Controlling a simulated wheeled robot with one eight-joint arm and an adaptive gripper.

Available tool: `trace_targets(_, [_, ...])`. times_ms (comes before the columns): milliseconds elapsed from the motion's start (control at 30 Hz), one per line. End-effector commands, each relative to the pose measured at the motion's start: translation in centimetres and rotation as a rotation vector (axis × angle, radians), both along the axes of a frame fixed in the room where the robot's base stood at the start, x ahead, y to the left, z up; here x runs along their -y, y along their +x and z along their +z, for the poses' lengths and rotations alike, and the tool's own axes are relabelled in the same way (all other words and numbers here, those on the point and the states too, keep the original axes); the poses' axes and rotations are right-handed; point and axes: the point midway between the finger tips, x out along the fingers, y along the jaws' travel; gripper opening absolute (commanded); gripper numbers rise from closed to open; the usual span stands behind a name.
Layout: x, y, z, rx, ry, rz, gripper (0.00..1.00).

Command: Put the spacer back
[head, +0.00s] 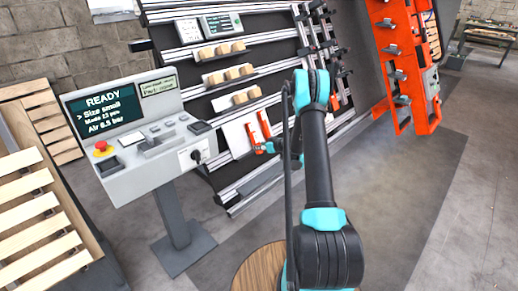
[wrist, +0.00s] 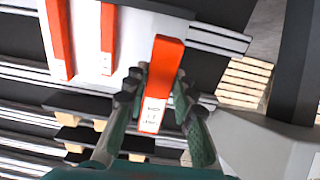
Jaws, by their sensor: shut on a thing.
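An orange-red spacer (wrist: 163,75) with a white label at one end is between the fingertips of my gripper (wrist: 157,90) in the wrist view. My gripper is shut on it. In the head view my gripper (head: 272,147) is in front of the rack's white panel (head: 237,134), partly hidden by my arm. Two more orange spacers stand side by side on the panel (wrist: 85,75): one at the left (wrist: 58,38) and one nearer the held spacer (wrist: 107,38). Whether the held spacer touches the panel, I cannot tell.
A slanted rack with metal rails (head: 215,106) carries shelves of wooden blocks (head: 239,72). A control console (head: 140,120) reading READY stands at the left beside slatted pallets (head: 35,200). An orange frame (head: 403,65) stands at the right.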

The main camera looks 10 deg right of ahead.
Motion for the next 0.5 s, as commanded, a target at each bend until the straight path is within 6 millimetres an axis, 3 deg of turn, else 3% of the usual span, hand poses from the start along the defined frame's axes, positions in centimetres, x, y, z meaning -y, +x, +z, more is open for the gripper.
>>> trace_targets(133, [-0.1,0.7,-1.1,0.004,0.001,0.017,0.00])
trace_targets(500, [-0.8,1.6,-1.7,0.004,0.001,0.019,0.00])
